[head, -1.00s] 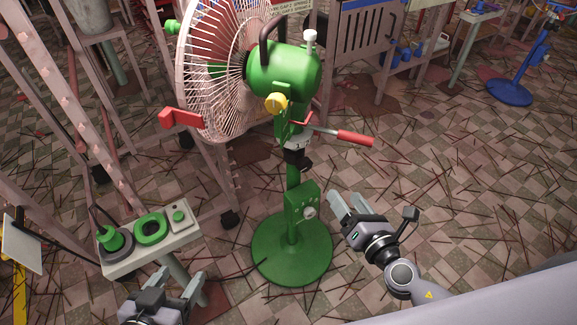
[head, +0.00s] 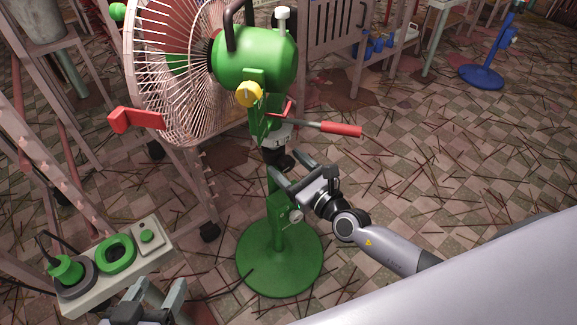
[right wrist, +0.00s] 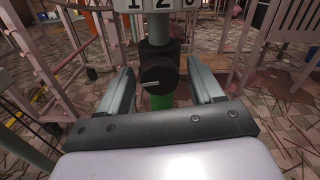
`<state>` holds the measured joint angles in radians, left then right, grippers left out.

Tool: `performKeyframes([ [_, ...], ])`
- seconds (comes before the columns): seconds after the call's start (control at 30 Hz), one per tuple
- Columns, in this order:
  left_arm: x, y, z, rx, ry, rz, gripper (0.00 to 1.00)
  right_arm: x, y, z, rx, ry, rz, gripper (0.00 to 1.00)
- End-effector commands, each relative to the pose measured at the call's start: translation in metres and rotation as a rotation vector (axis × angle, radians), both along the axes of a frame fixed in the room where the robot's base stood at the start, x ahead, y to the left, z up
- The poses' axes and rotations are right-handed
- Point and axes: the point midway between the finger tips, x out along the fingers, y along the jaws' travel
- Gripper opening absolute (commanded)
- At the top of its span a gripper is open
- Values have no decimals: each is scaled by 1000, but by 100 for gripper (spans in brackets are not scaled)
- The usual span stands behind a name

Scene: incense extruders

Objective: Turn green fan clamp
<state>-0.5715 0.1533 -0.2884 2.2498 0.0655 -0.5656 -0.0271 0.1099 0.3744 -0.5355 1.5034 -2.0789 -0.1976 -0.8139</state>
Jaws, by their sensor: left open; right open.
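The green fan (head: 255,60) stands on a green pole with a round base (head: 279,262). A black clamp (head: 272,156) with a round knob sits on the pole below a white number plate. In the right wrist view the clamp knob (right wrist: 158,73) faces me, with a pale line on it pointing roughly left. My right gripper (head: 289,166) is open, with its fingers to either side of the clamp; it also shows in the right wrist view (right wrist: 160,68). Gaps remain between fingers and knob. My left gripper (head: 162,287) is open and empty at the bottom left.
A yellow knob (head: 249,94) and a red-handled lever (head: 341,130) sit on the fan above the clamp. A pale control stand (head: 124,262) with green parts is at lower left. A blue stand (head: 482,77) is far right. Thin sticks litter the tiled floor.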

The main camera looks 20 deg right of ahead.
Motion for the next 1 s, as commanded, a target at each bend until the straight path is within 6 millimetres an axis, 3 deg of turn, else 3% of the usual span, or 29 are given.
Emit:
performKeyframes([
  [0.3, 0, -1, 0, -5, 1, -1, 64, 3, 2, 0, 2, 1, 0, 66],
  [0.5, 0, -1, 0, -5, 1, -1, 64, 3, 1, 0, 2, 1, 0, 10],
  [1.0, 0, -4, -7, -33, 7, -5, 64, 3, 1, -2, 112, 42, 1, 10],
])
